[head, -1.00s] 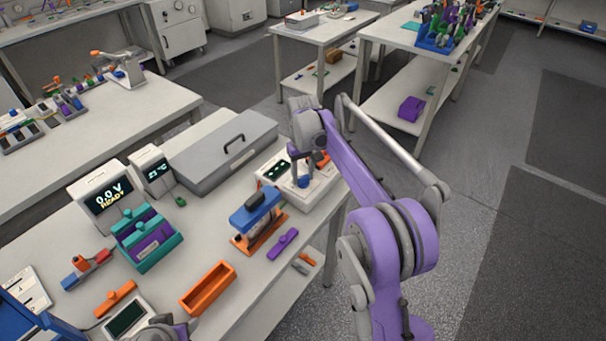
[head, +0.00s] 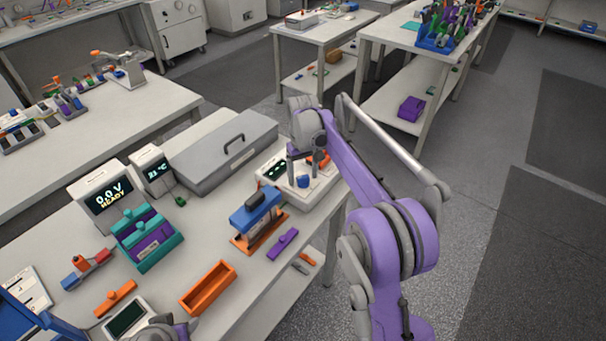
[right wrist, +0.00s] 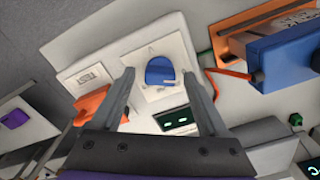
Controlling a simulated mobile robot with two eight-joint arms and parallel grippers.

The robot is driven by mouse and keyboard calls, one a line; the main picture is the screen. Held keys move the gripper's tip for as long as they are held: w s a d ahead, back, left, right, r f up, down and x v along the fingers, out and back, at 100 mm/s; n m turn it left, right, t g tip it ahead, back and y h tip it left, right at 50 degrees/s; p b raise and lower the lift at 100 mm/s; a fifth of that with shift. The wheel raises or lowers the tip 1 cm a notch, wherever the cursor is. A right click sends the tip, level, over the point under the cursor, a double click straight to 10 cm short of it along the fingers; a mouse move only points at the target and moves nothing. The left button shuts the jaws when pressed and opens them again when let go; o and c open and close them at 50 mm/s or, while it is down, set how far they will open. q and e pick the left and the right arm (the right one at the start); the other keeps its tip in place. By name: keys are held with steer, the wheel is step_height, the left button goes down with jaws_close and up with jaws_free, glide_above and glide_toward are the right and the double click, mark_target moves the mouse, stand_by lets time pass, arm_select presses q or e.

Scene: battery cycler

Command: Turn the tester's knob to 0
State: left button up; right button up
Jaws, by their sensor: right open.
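The tester (head: 323,186) is a white box at the back right of the near table, with small dark displays on top. Its blue knob (head: 303,181) also shows in the right wrist view (right wrist: 160,70), on a white plate, with a pale mark on it. I cannot read the mark's setting. My right gripper (head: 302,168) is open above the knob. In the right wrist view its fingers (right wrist: 158,76) stand apart on both sides of the knob, with gaps. In the head view the fingertips sit higher than the knob. My left gripper's fingers are not visible.
A blue-and-orange fixture (head: 258,215) stands just left of the tester, and a grey lidded case (head: 222,150) lies behind it. An orange tray (head: 208,289), a purple piece (head: 283,243) and a teal holder (head: 148,241) are on the same table. A monitor (head: 106,194) reads 0.0 V READY.

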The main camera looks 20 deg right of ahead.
mark_target(304, 178)
steer(key=shift+r, duration=0.1)
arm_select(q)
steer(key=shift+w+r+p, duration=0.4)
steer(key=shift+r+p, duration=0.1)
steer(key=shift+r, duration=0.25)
arm_select(e)
step_height(304, 178, up, 11)
steer(key=shift+s, duration=0.1)
steer(key=s+r+t, duration=0.1)
steer(key=s+t, duration=0.2)
steer(key=s, duration=1.2)
steer(key=s+f+m+t, duration=0.1)
steer(key=s+f, duration=0.4)
steer(key=s, duration=0.4)
steer(key=s+f+t, duration=0.1)
steer(key=s+f, duration=0.5)
steer(key=s, duration=0.3)
steer(key=shift+s+d+f+m+t, duration=0.2)
steer(key=shift+s+d+m+t, duration=0.1)
steer(key=shift+m+t, duration=0.1)
